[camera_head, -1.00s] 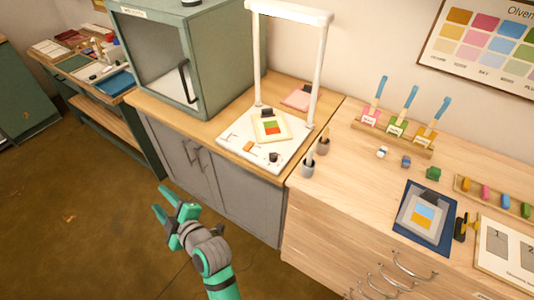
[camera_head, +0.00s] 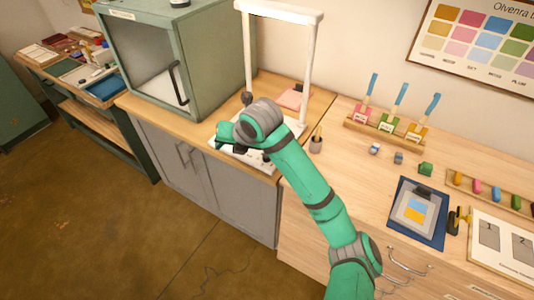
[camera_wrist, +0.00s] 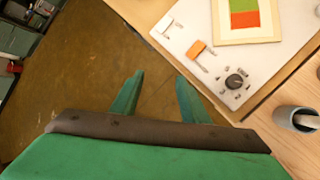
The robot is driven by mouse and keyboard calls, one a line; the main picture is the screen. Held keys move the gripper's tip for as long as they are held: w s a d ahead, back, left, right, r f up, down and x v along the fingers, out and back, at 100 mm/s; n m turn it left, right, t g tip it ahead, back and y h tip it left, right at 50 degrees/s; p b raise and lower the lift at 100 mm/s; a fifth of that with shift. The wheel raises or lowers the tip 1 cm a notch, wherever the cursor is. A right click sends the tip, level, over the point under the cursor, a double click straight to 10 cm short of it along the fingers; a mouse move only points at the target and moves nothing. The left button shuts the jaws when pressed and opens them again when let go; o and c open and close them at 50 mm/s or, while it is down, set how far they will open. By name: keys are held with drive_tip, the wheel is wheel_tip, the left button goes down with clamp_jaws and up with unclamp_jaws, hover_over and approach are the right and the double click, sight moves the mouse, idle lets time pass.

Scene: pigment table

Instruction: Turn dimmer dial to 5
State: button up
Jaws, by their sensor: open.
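The dimmer dial (camera_wrist: 235,82) is a small black knob with marks around it, on the white base panel (camera_wrist: 285,50) of a framed light stand. I cannot read its setting. In the wrist view it lies to the right of my gripper (camera_wrist: 158,90), whose two green fingers are apart, empty and not touching it. In the head view my gripper (camera_head: 228,136) is over the front left of the base (camera_head: 245,158); my arm hides the dial there.
A white upright frame (camera_head: 310,75) rises from the base. A green cabinet (camera_head: 205,60) stands to the left. A grey cup (camera_head: 316,145) is close on the right, also in the wrist view (camera_wrist: 298,118). Open floor (camera_head: 90,220) lies in front.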

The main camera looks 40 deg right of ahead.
drive_tip(key=s+d+r+n+g+h, duration=0.2)
drive_tip(key=s+d+g+h, duration=0.1)
drive_tip(key=s+d, duration=0.55)
drive_tip(key=shift+n, duration=0.3)
drive_tip(key=x, duration=1.1)
drive_tip(key=shift+w+d, duration=0.45)
drive_tip(key=shift+w, duration=0.05)
clamp_jaws()
